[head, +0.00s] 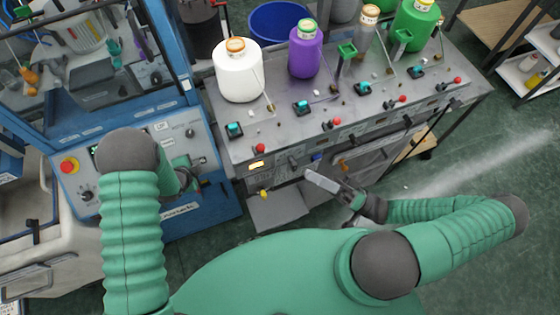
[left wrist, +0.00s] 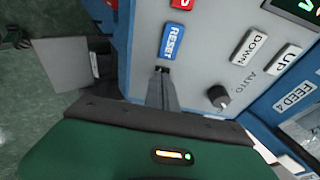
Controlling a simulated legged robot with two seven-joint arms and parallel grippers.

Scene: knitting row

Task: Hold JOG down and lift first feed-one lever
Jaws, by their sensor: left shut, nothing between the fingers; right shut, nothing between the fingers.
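The blue machine's control panel (head: 180,140) is at the left, and my left gripper (head: 188,178) is over it. In the left wrist view the shut fingers (left wrist: 163,78) are at the lower end of the blue RESET button (left wrist: 173,40); I cannot tell whether they touch. No JOG label is readable; the area behind the gripper is hidden. Red-knobbed levers line the grey bench's front, the nearest (head: 257,148) at its left end; I cannot read which is feed one. My right gripper (head: 312,177) is shut and empty, in front of the bench, apart from the red knobs.
White (head: 240,75) and purple (head: 305,50) yarn cones stand on the bench. A red emergency button (head: 69,166) is on the panel's left. White DOWN (left wrist: 250,47) and UP (left wrist: 287,58) buttons and a black knob (left wrist: 218,97) are right of RESET. Floor (head: 480,170) is open at right.

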